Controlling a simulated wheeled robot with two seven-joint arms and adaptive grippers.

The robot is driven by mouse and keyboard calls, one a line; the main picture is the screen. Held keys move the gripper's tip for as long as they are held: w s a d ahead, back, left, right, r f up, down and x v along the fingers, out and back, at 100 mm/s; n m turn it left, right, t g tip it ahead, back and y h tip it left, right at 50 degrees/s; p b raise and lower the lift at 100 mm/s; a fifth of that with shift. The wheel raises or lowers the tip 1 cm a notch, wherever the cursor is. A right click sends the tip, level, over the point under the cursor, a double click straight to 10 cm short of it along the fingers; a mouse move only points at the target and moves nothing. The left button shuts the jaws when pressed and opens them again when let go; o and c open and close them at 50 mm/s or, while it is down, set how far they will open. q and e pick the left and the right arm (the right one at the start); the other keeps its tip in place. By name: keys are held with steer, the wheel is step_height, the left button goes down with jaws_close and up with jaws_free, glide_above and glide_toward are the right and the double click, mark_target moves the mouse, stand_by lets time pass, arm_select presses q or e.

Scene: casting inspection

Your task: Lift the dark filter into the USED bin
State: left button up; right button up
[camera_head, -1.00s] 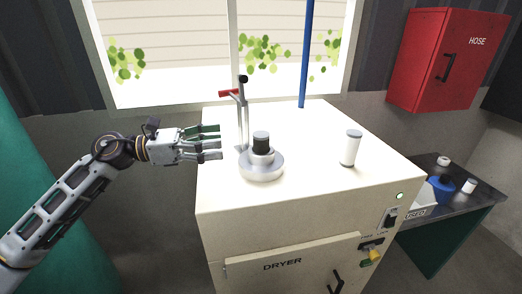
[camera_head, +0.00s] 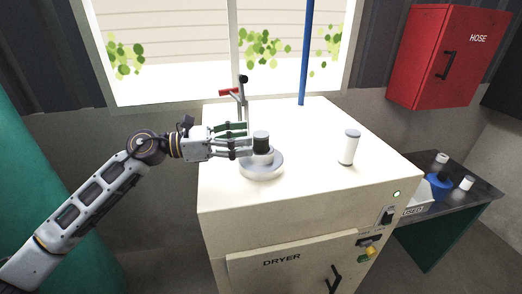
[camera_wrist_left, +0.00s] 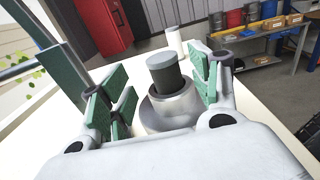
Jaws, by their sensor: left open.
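The dark filter (camera_head: 261,141) stands upright in a round silver holder (camera_head: 264,166) on top of the dryer. It also shows in the left wrist view (camera_wrist_left: 165,75), between my fingers. My left gripper (camera_head: 248,142) is open, its fingertips reaching the near left side of the filter. In the wrist view the green pads stand on both sides of the filter, with gaps to it. The USED bin (camera_head: 414,207) is a white box on the low table at the right, partly hidden by the dryer. My right gripper is not in view.
A white filter (camera_head: 348,147) stands on the right of the dryer top (camera_head: 310,185). A lever with a red handle (camera_head: 230,92) rises behind the holder. A dark side table (camera_head: 478,198) holds a blue object (camera_head: 438,186) and small white pieces. A red HOSE cabinet (camera_head: 445,58) hangs at right.

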mark_target(261, 133)
arm_select(q)
steer(key=shift+d+p, duration=0.5)
steer(key=shift+d, duration=0.5)
steer(key=shift+w+d+p, duration=0.15)
steer(key=shift+d+p, duration=0.2)
steer(key=shift+d, duration=0.55)
steer(key=shift+w+d, duration=0.1)
steer(key=shift+d, duration=0.25)
steer(key=shift+d+f, duration=0.1)
steer(key=shift+d, duration=0.25)
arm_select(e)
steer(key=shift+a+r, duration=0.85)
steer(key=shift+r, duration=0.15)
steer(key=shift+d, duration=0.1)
arm_select(q)
steer(key=shift+c, duration=0.7)
steer(key=c, duration=1)
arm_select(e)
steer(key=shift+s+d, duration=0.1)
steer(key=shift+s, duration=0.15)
